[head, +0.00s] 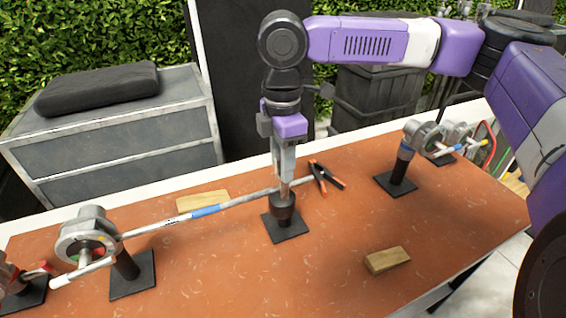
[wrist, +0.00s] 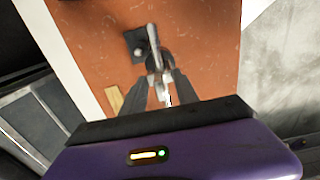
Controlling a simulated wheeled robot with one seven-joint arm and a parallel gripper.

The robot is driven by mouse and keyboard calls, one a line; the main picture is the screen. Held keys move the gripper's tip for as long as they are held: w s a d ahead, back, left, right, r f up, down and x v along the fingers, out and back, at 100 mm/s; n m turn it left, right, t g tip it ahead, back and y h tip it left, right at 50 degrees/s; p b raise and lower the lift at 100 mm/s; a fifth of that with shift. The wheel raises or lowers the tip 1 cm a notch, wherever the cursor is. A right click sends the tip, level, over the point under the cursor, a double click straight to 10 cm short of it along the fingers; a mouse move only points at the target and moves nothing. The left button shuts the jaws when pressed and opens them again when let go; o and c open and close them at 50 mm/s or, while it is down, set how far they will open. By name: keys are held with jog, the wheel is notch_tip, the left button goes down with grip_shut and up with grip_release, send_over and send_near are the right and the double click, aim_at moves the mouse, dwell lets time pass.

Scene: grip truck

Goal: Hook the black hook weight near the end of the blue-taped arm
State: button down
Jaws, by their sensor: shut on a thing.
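The blue-taped arm (head: 240,201) is a long silver rod that runs from a grip-head stand (head: 92,236) at the left, rising to the right. Its blue tape (head: 207,211) is near mid-length. The dark weight (head: 283,207) shows just under my gripper (head: 284,184), in front of the arm's right part. My gripper points down and its jaws are shut on the weight's upper end; the hook is mostly hidden by the fingers. I cannot tell whether the hook touches the rod. In the wrist view a silver piece (wrist: 152,45) lies between and beyond my fingers (wrist: 158,82).
A black square plate (head: 287,232) lies beneath the weight. An orange-tipped clamp (head: 322,180) lies just right. Wood blocks lie behind the rod (head: 190,201) and at the front right (head: 387,261). More stands (head: 396,178) are at the right. The table's front middle is clear.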

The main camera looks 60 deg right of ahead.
jog(key=shift+f+b, duration=0.4)
jog(key=shift+f, duration=0.65)
dwell(0.5)
jog(key=c, duration=0.9)
grip_release()
jog(key=shift+o, duration=0.2)
jog(key=shift+r+b, duration=0.3)
jog(key=shift+r, duration=3.65)
